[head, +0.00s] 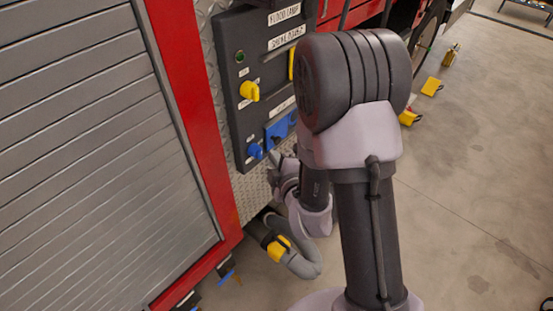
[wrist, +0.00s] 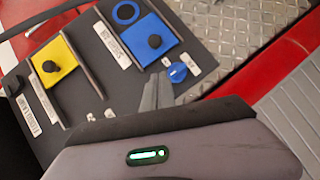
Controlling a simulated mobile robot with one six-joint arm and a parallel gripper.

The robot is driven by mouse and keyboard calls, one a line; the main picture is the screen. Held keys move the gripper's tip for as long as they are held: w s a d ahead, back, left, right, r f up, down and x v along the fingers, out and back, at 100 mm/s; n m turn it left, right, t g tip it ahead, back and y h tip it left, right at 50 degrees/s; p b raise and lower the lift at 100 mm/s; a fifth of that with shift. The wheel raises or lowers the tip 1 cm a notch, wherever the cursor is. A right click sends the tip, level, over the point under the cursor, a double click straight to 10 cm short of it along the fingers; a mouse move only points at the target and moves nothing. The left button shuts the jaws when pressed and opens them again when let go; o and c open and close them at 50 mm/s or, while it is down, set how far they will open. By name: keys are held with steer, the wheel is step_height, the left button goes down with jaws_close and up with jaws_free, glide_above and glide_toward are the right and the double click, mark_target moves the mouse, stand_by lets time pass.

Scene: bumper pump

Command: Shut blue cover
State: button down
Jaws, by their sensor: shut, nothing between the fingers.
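The blue cover (wrist: 146,38) is a flat square plate with a black knob, between two dark rails on the black panel. A blue ring (wrist: 126,12) shows beside it in the wrist view, not covered by the plate. In the head view the blue cover (head: 275,134) is partly hidden by my arm. My gripper (wrist: 158,82) is shut and empty. In the wrist view its fingertips appear just below the cover, near a blue rotary knob (wrist: 177,72). I cannot tell whether they touch the panel. The gripper (head: 275,160) also shows low beside the panel in the head view.
A yellow cover (wrist: 55,60) with a black knob sits on the same panel (wrist: 90,60). A yellow rotary knob (head: 249,91) is higher up. A grey hose (head: 302,262) with a yellow part curves below. Open floor (head: 480,170) lies to the right.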

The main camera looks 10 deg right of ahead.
mark_target(272, 139)
steer(key=shift+w+d+f+b, duration=0.3)
steer(key=shift+w+f+b, duration=0.3)
steer(key=shift+w, duration=0.6)
steer(key=shift+w+d+f+b, duration=0.35)
steer(key=shift+w+f+b, duration=0.25)
steer(key=shift+w, duration=0.6)
steer(key=shift+w+d+f+b, duration=0.4)
steer(key=shift+w+b, duration=0.35)
steer(key=shift+w, duration=0.45)
steer(key=w+d+b, duration=0.3)
steer(key=w+d, duration=0.3)
steer(key=d, duration=0.3)
steer(key=shift+w, duration=0.3)
